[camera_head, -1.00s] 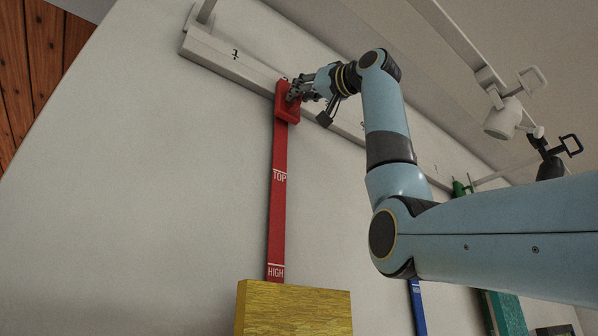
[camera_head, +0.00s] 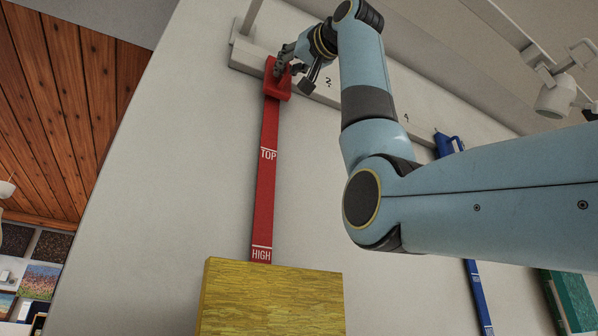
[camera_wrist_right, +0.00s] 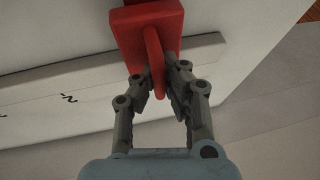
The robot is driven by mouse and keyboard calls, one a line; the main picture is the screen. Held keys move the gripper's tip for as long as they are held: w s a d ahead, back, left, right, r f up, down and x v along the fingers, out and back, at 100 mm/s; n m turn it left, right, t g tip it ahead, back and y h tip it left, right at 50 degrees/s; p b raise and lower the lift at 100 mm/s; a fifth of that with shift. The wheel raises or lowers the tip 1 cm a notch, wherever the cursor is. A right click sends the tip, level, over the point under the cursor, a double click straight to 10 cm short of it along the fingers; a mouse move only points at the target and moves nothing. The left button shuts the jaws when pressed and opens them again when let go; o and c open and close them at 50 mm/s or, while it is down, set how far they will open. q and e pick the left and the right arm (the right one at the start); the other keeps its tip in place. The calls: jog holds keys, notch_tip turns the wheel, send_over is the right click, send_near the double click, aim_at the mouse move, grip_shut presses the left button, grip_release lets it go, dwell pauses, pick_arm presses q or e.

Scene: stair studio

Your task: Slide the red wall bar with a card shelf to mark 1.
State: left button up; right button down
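The red wall bar (camera_head: 265,190) hangs from a white rail (camera_head: 380,112) on the wall, with TOP and HIGH written on it. Its red head overlaps the rail near the rail's left end. My right gripper (camera_head: 283,70) is shut on the upright handle of this head; the wrist view shows the fingers on both sides of the handle (camera_wrist_right: 155,55). Mark 1 does not show; the bar's head may cover it. Mark 2 (camera_head: 328,82) is to the right of the head. The card shelf cannot be made out. My left gripper is not in view.
A yellow block (camera_head: 270,300) hides the lower end of the red bar. A blue bar (camera_head: 478,295) with a blue handle (camera_head: 446,143) and a green panel (camera_head: 572,300) are to the right. A white lamp (camera_head: 555,98) hangs at the upper right.

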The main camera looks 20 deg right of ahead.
jog(key=shift+d, duration=0.3)
jog(key=shift+w, duration=0.1)
jog(key=c, duration=1.6)
grip_release()
jog(key=shift+a, duration=0.1)
jog(key=shift+o, duration=1.1)
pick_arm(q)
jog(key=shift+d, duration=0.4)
pick_arm(e)
jog(key=v, duration=1.2)
jog(key=shift+d, duration=0.2)
jog(key=shift+f, duration=0.1)
